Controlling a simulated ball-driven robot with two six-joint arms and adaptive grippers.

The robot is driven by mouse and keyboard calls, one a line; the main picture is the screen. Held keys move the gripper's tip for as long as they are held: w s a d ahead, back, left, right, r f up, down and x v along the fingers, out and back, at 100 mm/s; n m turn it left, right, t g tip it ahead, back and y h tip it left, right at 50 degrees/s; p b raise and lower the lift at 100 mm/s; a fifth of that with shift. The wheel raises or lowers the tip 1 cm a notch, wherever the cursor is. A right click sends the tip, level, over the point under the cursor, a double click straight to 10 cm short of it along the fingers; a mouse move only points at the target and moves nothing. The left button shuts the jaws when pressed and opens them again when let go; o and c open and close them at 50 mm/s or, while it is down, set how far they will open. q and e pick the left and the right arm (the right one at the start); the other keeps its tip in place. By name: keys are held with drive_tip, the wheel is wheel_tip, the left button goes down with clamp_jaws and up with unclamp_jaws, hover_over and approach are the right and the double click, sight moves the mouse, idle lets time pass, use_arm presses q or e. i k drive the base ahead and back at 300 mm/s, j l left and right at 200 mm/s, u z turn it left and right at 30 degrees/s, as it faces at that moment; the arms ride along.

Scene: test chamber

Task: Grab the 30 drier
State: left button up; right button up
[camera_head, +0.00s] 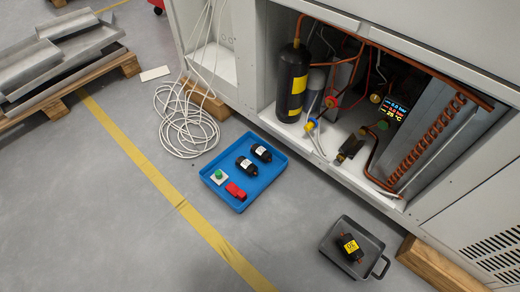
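Two black driers with white labels lie in the blue tray (215,182) on the floor: one drier (262,153) nearer the back corner, the other drier (244,164) beside it. A third black drier with a yellow label (350,246) lies in the dark grey tray (339,226) at the lower right. The labels are too small to read surely, so I cannot tell which drier is the 30. Neither of my grippers is in view.
The blue tray also holds a red tool (236,191) and a green button on a pale base (218,175). An open cabinet with a black cylinder (292,82) and copper pipes (440,140) stands behind. White cable (185,125) lies coiled left.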

sight(245, 165)
drive_tip(key=i+j+z, duration=0.1)
drive_tip(key=z, duration=0.55)
drive_tip(key=i+j+z, duration=0.2)
drive_tip(key=j+z, duration=0.25)
drive_tip(key=j, duration=0.35)
drive_tip(key=j+z, duration=0.4)
drive_tip(key=j, duration=0.4)
